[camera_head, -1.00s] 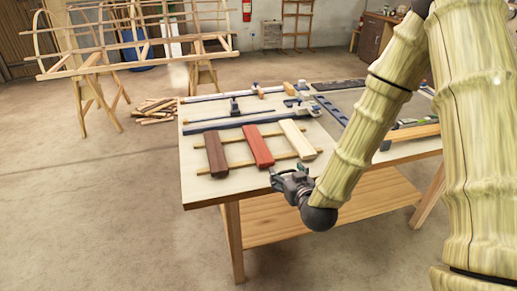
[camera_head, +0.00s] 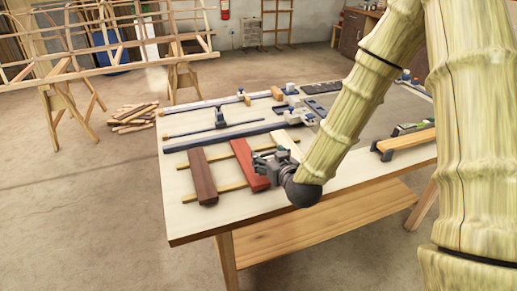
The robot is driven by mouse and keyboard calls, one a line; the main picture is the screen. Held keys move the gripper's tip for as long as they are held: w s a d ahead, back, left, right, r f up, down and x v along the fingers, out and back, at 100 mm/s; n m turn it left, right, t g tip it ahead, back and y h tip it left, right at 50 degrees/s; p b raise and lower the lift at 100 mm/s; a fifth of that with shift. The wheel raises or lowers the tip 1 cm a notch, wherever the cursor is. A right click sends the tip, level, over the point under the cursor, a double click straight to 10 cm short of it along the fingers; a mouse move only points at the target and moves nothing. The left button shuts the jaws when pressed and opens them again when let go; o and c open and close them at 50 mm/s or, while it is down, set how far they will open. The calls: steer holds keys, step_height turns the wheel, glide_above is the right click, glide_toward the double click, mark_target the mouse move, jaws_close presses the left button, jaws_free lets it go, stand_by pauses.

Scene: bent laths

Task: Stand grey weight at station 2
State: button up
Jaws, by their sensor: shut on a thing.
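My gripper (camera_head: 264,160) is over the front part of the workbench, at the right side of the red bar (camera_head: 250,166) and in front of the pale bar (camera_head: 286,143). It is shut on a small greyish thing, which I take to be the grey weight; the jaws and wrist hide most of it, and I cannot tell whether it touches anything below. A dark brown bar (camera_head: 202,177) lies to the left of the red one. The bars lie across two thin wooden strips. No station number is readable.
The workbench (camera_head: 190,219) also carries long blue-grey clamps (camera_head: 225,135) behind the bars. A lath in a dark holder (camera_head: 406,142) lies at the right. My arm hides part of the bench. Its front left corner is bare. A wooden frame (camera_head: 110,65) stands behind.

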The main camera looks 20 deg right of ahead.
steer(key=shift+w+d+f+p, duration=0.75)
steer(key=shift+w+d+f, duration=0.1)
steer(key=shift+w, duration=1.4)
steer(key=shift+w+d+f+p, duration=0.75)
steer(key=shift+w+d, duration=0.1)
steer(key=shift+w, duration=1.4)
steer(key=shift+w+d+f+p, duration=0.75)
steer(key=shift+w+d, duration=0.1)
steer(key=shift+w, duration=1.4)
steer(key=shift+s+f+b, duration=0.25)
steer(key=shift+f+b, duration=0.25)
steer(key=shift+f, duration=0.15)
